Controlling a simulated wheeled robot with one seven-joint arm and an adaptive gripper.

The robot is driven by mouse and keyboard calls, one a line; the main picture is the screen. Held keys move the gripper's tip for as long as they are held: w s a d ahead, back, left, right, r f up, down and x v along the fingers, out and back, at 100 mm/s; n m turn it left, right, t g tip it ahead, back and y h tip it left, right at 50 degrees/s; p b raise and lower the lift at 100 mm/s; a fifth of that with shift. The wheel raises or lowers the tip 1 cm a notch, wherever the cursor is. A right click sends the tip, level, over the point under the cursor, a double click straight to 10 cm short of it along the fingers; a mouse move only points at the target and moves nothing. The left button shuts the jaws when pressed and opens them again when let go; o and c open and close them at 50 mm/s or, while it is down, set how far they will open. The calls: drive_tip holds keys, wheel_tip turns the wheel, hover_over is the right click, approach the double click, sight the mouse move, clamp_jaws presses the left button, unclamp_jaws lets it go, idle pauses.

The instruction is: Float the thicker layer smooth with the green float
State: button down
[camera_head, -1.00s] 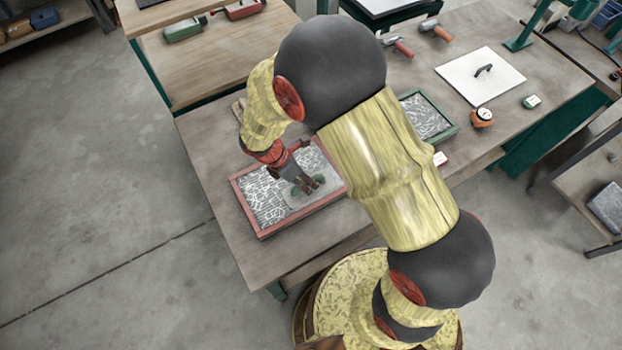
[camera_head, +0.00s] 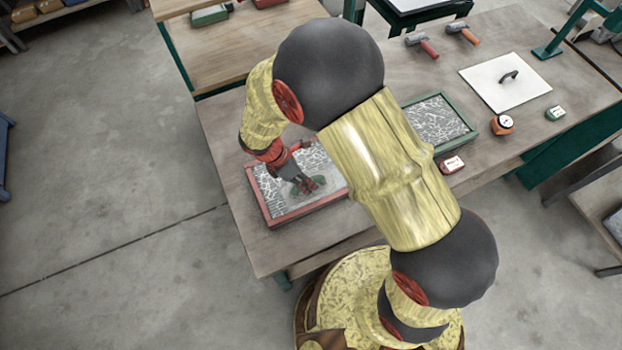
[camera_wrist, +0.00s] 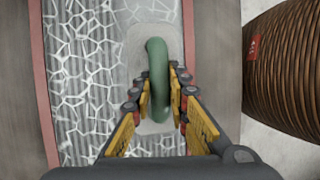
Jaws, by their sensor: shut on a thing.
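The green float has a green loop handle (camera_wrist: 158,65) on a pale grey plate (camera_wrist: 138,45). My gripper (camera_head: 308,186) is shut on this handle; it also shows in the wrist view (camera_wrist: 160,98). The plate lies over the white-veined grey layer (camera_wrist: 85,50) inside the red-framed tray (camera_head: 300,212). I cannot tell whether the plate touches the layer. A green-framed tray (camera_head: 472,128) with a similar veined layer stands to the right, partly hidden by my arm. I cannot tell which layer is thicker. My arm also hides part of the red-framed tray.
Two handled tools (camera_head: 422,45) (camera_head: 463,33) lie at the back of the table (camera_head: 228,150). A white board with a dark handle (camera_head: 492,90), an orange round device (camera_head: 502,124), a small green box (camera_head: 555,113) and a red-and-white box (camera_head: 452,165) stand at the right.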

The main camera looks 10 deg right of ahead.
sight(320, 175)
drive_tip(key=shift+s+a+r+p, duration=0.1)
drive_tip(key=shift+s+a+p, duration=0.15)
drive_tip(key=shift+a, duration=0.5)
drive_tip(key=shift+s+a+r+p, duration=0.1)
drive_tip(key=shift+s+a, duration=0.1)
drive_tip(key=shift+a, duration=0.5)
drive_tip(key=shift+s+a+f, duration=0.1)
drive_tip(key=shift+s+a, duration=0.05)
drive_tip(key=shift+a, duration=0.35)
drive_tip(key=shift+s+a+f, duration=0.1)
drive_tip(key=shift+a, duration=0.4)
drive_tip(key=shift+w+d, duration=0.25)
drive_tip(key=shift+d, duration=0.75)
drive_tip(key=shift+w+d+r+p, duration=0.1)
drive_tip(key=shift+w+d+p, duration=0.25)
drive_tip(key=shift+d, duration=0.9)
drive_tip(key=shift+w+d+f+p, duration=0.1)
drive_tip(key=shift+w+d+p, duration=0.25)
drive_tip(key=shift+d, duration=0.9)
drive_tip(key=shift+w+d+r+p, duration=0.1)
drive_tip(key=shift+w+d+p, duration=0.25)
drive_tip(key=shift+d, duration=0.9)
drive_tip(key=shift+w+d, duration=0.3)
drive_tip(key=shift+d, duration=0.6)
wheel_tip(320, 175, up, 7)
drive_tip(key=p, duration=0.6)
